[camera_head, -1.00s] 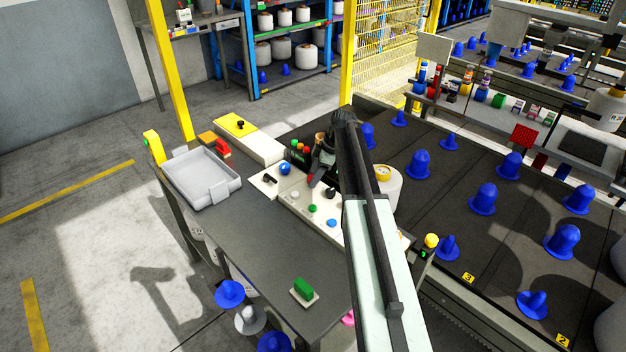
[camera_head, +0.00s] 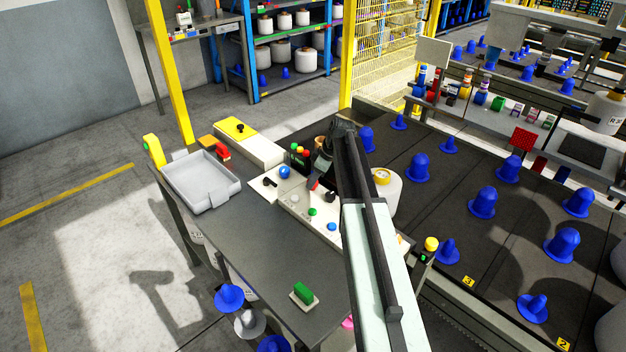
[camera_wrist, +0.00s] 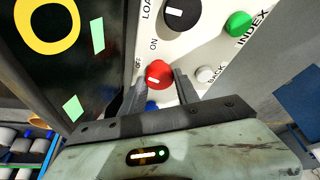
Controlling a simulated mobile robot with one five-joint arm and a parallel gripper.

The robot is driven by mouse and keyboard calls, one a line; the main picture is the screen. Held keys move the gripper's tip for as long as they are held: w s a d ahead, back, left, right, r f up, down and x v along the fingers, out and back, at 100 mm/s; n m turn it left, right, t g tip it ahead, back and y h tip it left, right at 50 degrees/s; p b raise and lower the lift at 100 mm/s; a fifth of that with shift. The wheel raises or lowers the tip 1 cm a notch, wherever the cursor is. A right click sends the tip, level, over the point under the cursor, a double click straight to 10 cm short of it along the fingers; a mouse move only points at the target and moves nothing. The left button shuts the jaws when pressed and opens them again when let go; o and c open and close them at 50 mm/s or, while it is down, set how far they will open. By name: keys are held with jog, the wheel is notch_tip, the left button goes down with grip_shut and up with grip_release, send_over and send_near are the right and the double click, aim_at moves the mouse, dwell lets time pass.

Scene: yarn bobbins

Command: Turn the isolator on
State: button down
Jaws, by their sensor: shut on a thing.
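The isolator is a red round knob (camera_wrist: 158,74) with a small white mark, on a pale panel beside the printed words OFF and ON. In the wrist view my gripper (camera_wrist: 157,86) has one finger on each side of this knob and is shut on it. The mark sits on the knob's lower left; which word it is set to I cannot tell. In the head view my arm covers part of the pale control panel (camera_head: 300,203), and the grip itself is too small to make out.
A black dial (camera_wrist: 182,12), a green button (camera_wrist: 238,24) and a white button (camera_wrist: 205,74) sit close to the knob. A dark box with a yellow ring (camera_wrist: 47,22) stands on the left.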

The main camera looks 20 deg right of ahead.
jog(key=m, duration=0.2)
jog(key=m+h, duration=0.1)
jog(key=shift+s+a+m+t, duration=0.1)
jog(key=shift+s+m+t, duration=0.2)
jog(key=shift+m+t, duration=0.1)
jog(key=m+h, duration=0.1)
jog(key=m, duration=0.2)
jog(key=shift+a+m+t, duration=0.1)
jog(key=shift+m+t, duration=0.2)
jog(key=m+h, duration=0.1)
jog(key=m, duration=0.2)
jog(key=shift+m+h, duration=0.3)
jog(key=shift+h, duration=0.1)
jog(key=shift+a+m+h, duration=0.1)
jog(key=shift+m+h, duration=0.5)
jog(key=shift+m, duration=1)
jog(key=c, duration=0.9)
grip_release()
jog(key=shift+w, duration=0.1)
